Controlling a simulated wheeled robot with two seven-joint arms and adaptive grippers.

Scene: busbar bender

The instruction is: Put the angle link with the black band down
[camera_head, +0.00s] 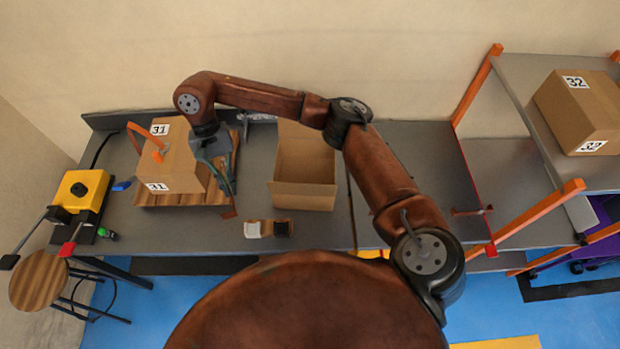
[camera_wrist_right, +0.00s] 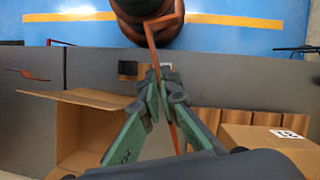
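My right gripper (camera_head: 228,190) is above the grey bench, between the box marked 31 and the open carton. It is shut on a copper angle link (camera_head: 229,213), which also shows between the fingers in the right wrist view (camera_wrist_right: 153,42). I cannot see a band on this link; the fingers hide part of it. A small piece with a white part (camera_head: 253,229) and one with a black part (camera_head: 283,228) sit side by side near the bench's front edge, apart from the gripper. My left gripper is not in view.
The open carton (camera_head: 304,195) stands right of the gripper. The box marked 31 (camera_head: 181,165) stands on a wooden pallet (camera_head: 150,199) to its left. A yellow bending machine (camera_head: 80,190) is at the far left. Another copper piece (camera_head: 470,211) lies at the right.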

